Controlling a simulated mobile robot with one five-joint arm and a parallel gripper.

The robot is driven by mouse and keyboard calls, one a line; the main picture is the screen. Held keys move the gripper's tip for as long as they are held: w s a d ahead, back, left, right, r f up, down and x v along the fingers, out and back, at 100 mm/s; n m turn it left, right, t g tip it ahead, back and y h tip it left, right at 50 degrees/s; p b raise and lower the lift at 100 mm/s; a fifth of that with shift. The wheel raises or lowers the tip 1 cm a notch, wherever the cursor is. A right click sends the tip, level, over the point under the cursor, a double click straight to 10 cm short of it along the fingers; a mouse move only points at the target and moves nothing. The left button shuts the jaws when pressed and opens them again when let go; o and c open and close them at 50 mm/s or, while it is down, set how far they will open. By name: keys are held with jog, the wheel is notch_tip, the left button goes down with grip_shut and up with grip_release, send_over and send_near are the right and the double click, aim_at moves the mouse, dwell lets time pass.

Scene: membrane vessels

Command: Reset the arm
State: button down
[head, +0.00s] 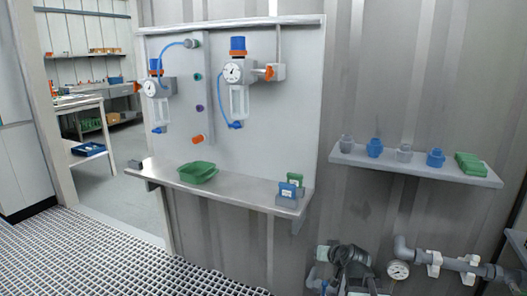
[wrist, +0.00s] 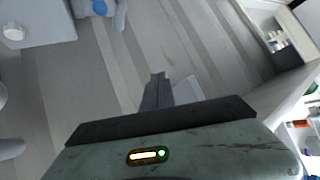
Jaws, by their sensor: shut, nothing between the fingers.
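My gripper (wrist: 157,88) shows in the wrist view as a narrow dark grey pair of fingers, closed together with nothing between them. It points up the picture, over a blurred grey striped surface, and touches nothing that I can make out. In the head view, dark jointed parts of my arm show at the bottom edge, right of the middle. The fingers cannot be made out there.
A steel shelf (head: 235,196) holds a green tray (head: 198,172) and blue and green clips (head: 289,189). Two gauge units hang above. A right shelf (head: 410,169) bears several fittings. Grey piping (head: 449,263) with a gauge runs low right. The grating floor (head: 90,255) is clear.

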jog(key=s+a+f+n+g, duration=0.2)
jog(key=s+a+f+g, duration=0.3)
jog(key=a, duration=0.3)
jog(key=s+d+f+m+g+h, duration=0.1)
jog(key=s+d+f+g, duration=0.15)
jog(key=s, duration=0.45)
jog(key=s+d+f+m+g+h, duration=0.1)
jog(key=s+f+g+h, duration=0.15)
jog(key=s, duration=0.55)
notch_tip(320, 180, up, 38)
jog(key=p, duration=3.8)
jog(key=shift+w+y, duration=0.35)
jog(key=shift+y, duration=0.1)
jog(key=shift+r, duration=0.1)
